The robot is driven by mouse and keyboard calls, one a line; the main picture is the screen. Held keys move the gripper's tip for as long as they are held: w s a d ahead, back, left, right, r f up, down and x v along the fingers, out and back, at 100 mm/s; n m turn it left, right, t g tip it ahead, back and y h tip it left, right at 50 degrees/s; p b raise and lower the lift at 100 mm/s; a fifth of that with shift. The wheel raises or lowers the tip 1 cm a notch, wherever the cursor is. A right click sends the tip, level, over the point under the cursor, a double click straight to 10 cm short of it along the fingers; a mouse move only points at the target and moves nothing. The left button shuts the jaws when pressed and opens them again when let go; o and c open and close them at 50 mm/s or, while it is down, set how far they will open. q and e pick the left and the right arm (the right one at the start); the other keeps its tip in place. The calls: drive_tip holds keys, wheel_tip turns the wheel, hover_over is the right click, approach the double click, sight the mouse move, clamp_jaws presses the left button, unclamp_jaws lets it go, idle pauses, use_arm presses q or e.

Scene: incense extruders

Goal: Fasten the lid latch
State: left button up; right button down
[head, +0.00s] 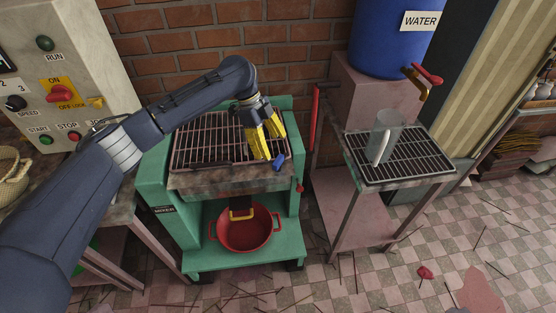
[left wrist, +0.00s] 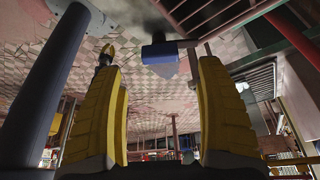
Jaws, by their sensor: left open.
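The green mixer (head: 155,170) stands in the middle of the head view, with a barred grate lid (head: 200,148) lying across its top. A small blue latch handle (head: 279,162) sits at the lid's front right corner. In the left wrist view the blue latch (left wrist: 160,52) shows beyond the fingertips, near the middle. My left gripper (head: 264,138) is over the right part of the lid, just above and behind the latch. Its yellow fingers stand apart with nothing between them, and the latch's catch is too small to make out.
A red pot (head: 243,232) sits on the mixer's lower shelf. A red lever (head: 315,115) rises at the mixer's right. Beyond it stands a side table with a grate (head: 425,160) and a clear jug (head: 385,137). A control panel (head: 55,70) is at the left.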

sight(278, 159)
use_arm(q)
drive_tip(key=shift+x, duration=3.3)
drive_tip(key=shift+c, duration=0.5)
drive_tip(key=c, duration=1.1)
